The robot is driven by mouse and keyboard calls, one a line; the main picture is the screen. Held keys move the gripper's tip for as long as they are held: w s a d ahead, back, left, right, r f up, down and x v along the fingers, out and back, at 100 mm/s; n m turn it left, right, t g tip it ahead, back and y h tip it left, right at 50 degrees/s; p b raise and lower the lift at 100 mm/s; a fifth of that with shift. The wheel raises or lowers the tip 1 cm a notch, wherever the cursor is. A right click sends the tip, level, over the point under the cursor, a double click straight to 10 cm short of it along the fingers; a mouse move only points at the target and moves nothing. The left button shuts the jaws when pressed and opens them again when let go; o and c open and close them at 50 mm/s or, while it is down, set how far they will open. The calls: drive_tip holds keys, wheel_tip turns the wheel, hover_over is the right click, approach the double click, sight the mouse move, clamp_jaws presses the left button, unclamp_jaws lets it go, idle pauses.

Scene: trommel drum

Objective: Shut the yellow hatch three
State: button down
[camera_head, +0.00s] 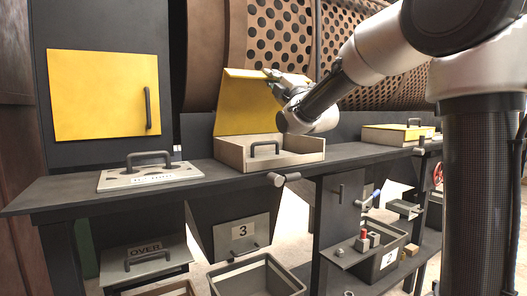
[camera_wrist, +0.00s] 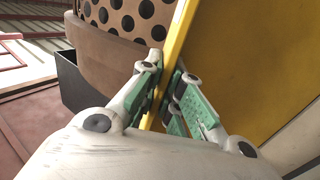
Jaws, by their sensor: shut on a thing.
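The yellow hatch three (camera_head: 243,108) stands raised, nearly upright, at the back of an open box-shaped frame (camera_head: 290,158) on the dark bench. My gripper (camera_head: 276,76) is at the hatch's upper right edge. In the wrist view, the green-padded fingers of my gripper (camera_wrist: 166,82) are shut on the rim of the yellow panel (camera_wrist: 245,55), one finger on each side. The frame's inside is mostly hidden.
Another yellow hatch (camera_head: 397,134) lies low to the right. A yellow wall panel (camera_head: 103,95) is at the left, above a handled plate (camera_head: 150,175) on the bench. The perforated drum (camera_head: 280,40) is behind the hatch. Bins (camera_head: 372,262) stand below the bench.

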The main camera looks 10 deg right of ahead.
drive_tip(key=shift+s+f, duration=0.25)
drive_tip(key=shift+f, duration=0.05)
drive_tip(key=shift+d, duration=0.1)
drive_tip(key=shift+s+d+f+t+y, duration=0.15)
drive_tip(key=shift+s+d+f+t, duration=0.05)
drive_tip(key=shift+s+f+t, duration=0.4)
drive_tip(key=shift+s+d+f+t+y, duration=0.2)
drive_tip(key=shift+s+f+t, duration=0.2)
drive_tip(key=shift+s+f, duration=0.2)
drive_tip(key=shift+s+d+f+t, duration=0.15)
drive_tip(key=shift+s+f+t, duration=0.2)
drive_tip(key=shift+s+f, duration=0.3)
drive_tip(key=shift+s+d+f+t, duration=0.15)
drive_tip(key=shift+s+f+t, duration=0.25)
drive_tip(key=shift+f, duration=0.3)
drive_tip(key=c, duration=1)
unclamp_jaws()
drive_tip(key=shift+r+y, duration=0.1)
drive_tip(key=shift+y, duration=0.15)
drive_tip(key=shift+c, duration=0.2)
